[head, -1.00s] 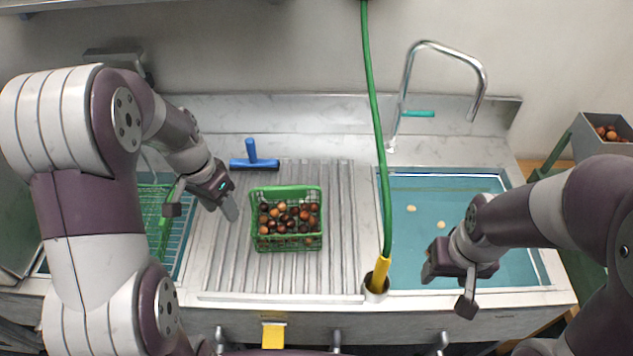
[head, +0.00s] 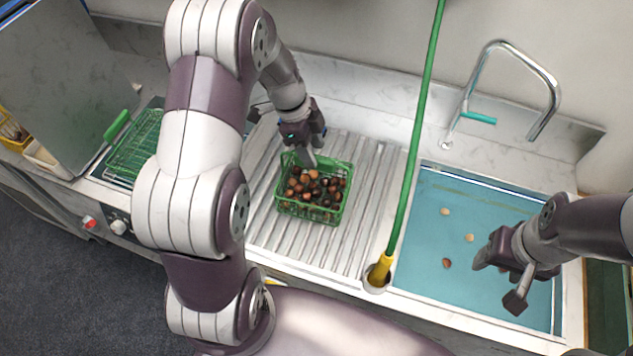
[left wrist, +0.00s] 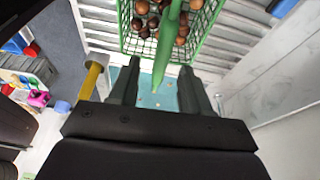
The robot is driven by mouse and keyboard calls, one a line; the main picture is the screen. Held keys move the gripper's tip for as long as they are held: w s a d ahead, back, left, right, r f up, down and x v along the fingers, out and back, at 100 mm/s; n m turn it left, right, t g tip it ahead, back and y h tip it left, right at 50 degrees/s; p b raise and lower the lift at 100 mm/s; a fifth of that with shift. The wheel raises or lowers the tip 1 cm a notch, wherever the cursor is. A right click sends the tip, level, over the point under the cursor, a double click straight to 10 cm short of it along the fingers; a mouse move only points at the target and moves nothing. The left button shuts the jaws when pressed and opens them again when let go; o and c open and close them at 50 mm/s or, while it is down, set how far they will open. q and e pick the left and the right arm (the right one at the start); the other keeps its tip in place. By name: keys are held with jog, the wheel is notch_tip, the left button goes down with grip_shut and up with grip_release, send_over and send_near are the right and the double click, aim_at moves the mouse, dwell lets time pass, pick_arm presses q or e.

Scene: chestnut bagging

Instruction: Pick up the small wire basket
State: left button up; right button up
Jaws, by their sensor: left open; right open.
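The small green wire basket (head: 318,216) stands on the ribbed drainboard and holds several brown chestnuts. My left gripper (head: 307,158) is at the basket's back rim, pointing down. In the left wrist view the basket (left wrist: 124,46) is at the top, and a green bar, seemingly its handle (left wrist: 170,45), runs between the two open fingers of my left gripper (left wrist: 162,88). Whether the fingers touch the bar I cannot tell. My right gripper (head: 493,272) is open and empty over the blue sink at the right.
The sink (head: 425,255) holds water with a few chestnuts floating. A green hose (head: 416,140) with a yellow nozzle (head: 380,270) hangs between drainboard and sink. A tap (head: 545,85) stands behind. A green wire rack (head: 135,150) lies at the left.

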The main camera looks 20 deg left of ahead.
pick_arm(q)
jog(key=x, duration=0.1)
jog(key=p+x, duration=0.1)
jog(key=x, duration=0.1)
jog(key=p+x, duration=0.1)
jog(key=x, duration=0.1)
jog(key=shift+a, duration=0.4)
jog(key=shift+f+p, duration=0.3)
jog(key=shift+f, duration=0.1)
jog(key=shift+w+d+f, duration=0.1)
jog(key=shift+w+d, duration=0.05)
jog(key=shift+d, duration=0.05)
jog(key=shift+a, duration=0.1)
grip_shut()
